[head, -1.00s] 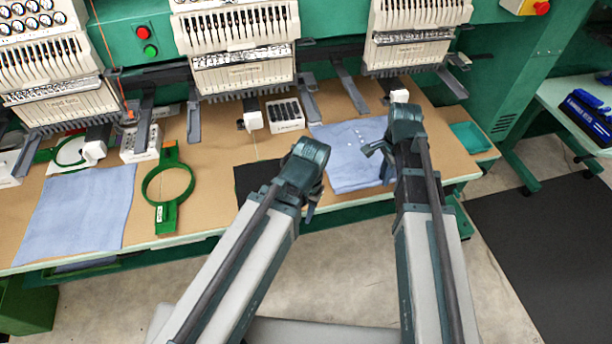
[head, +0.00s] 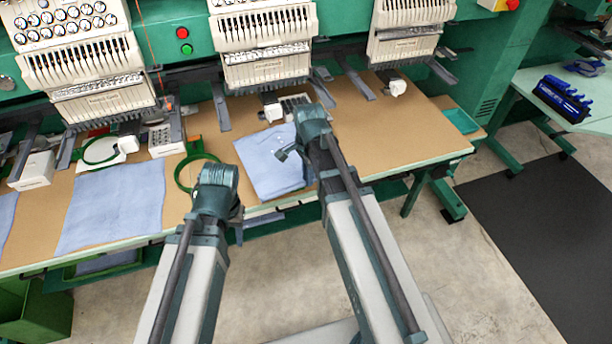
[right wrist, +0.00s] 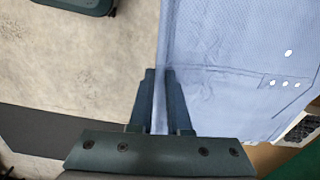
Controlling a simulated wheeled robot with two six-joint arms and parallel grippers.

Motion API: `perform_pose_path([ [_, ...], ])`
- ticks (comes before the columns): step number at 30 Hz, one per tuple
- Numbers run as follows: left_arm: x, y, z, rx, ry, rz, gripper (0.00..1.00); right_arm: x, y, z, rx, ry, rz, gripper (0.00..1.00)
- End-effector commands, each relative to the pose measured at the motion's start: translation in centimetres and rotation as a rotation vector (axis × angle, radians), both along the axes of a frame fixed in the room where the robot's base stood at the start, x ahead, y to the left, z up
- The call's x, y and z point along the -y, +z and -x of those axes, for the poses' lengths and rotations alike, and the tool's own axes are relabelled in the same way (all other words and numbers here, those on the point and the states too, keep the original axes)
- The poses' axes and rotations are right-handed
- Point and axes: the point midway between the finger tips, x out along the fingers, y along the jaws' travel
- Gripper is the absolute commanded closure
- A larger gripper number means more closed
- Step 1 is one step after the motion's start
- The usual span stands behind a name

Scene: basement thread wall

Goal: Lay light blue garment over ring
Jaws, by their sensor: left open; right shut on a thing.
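The light blue garment (head: 262,165), with small white dots, lies mostly over the table just right of the green ring (head: 184,172). My right gripper (head: 291,152) is shut on its right edge; the right wrist view shows the cloth (right wrist: 230,60) running up from between the fingers (right wrist: 160,100). I cannot tell how much of it is lifted. My left gripper (head: 238,218) is open and empty at the table's front edge, in front of the ring. My left arm hides the ring's lower right part. The garment and ring look apart.
Another blue cloth (head: 115,205) lies flat left of the ring. Embroidery heads (head: 265,45) overhang the back of the brown table (head: 400,125). A white box (head: 297,102) stands behind the garment. The table's right part is clear up to a green tray (head: 462,120).

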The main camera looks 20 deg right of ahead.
Motion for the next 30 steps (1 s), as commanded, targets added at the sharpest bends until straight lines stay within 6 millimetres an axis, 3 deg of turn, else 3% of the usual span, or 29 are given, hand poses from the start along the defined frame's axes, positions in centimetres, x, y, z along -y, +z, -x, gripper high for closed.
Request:
perform_pose_path([
  [13, 0.0, -0.8, 0.0, 0.0, 0.0, 0.0, 0.55, 0.0, -0.8, 0.0, 0.001, -0.001, 0.0, 1.0],
  [30, 0.0, -5.4, 0.0, 0.0, 0.0, 0.0, 0.55, 0.0, -5.4, 0.0, 0.001, -0.001, 0.0, 1.0],
])
